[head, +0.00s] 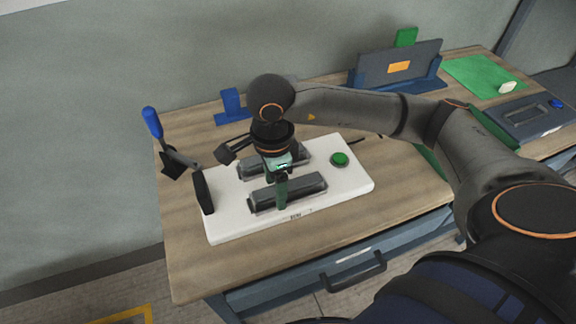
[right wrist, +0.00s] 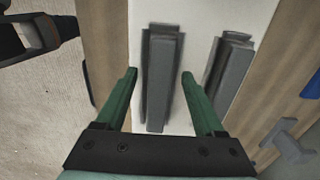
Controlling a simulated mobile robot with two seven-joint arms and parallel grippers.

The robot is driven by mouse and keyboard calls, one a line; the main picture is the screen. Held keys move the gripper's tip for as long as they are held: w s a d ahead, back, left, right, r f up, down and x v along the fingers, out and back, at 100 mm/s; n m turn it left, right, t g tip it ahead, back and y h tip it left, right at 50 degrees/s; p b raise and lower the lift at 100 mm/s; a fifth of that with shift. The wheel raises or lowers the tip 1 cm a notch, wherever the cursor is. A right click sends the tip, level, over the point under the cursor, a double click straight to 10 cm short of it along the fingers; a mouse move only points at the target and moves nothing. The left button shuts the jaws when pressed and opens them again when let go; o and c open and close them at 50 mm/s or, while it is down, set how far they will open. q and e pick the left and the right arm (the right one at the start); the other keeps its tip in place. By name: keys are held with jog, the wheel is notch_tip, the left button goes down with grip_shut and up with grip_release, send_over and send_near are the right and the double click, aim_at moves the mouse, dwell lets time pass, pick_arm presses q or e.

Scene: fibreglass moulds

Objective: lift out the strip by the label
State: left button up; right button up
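A white board (head: 225,225) lies on the wooden bench and bears two dark grey strips. The near strip (head: 310,187) is beside a small label (head: 296,216) on the board's front edge. The far strip (head: 318,158) lies behind it, partly hidden by my arm. My right gripper (head: 281,204) points down over the near strip. In the right wrist view my right gripper (right wrist: 160,74) is open, with its green fingers either side of the near strip (right wrist: 158,95) and bare board showing between. The far strip (right wrist: 229,75) stands to the right there. My left gripper is not in view.
A green button (head: 340,159) is on the board's right part. A black upright piece (head: 203,191) stands at its left end, near a blue-handled tool (head: 153,123). A blue stand (head: 232,104) is behind. A drawer handle (head: 353,270) juts out in front.

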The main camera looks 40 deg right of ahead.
grip_shut()
dwell(0.3)
jog(key=shift+r, duration=0.15)
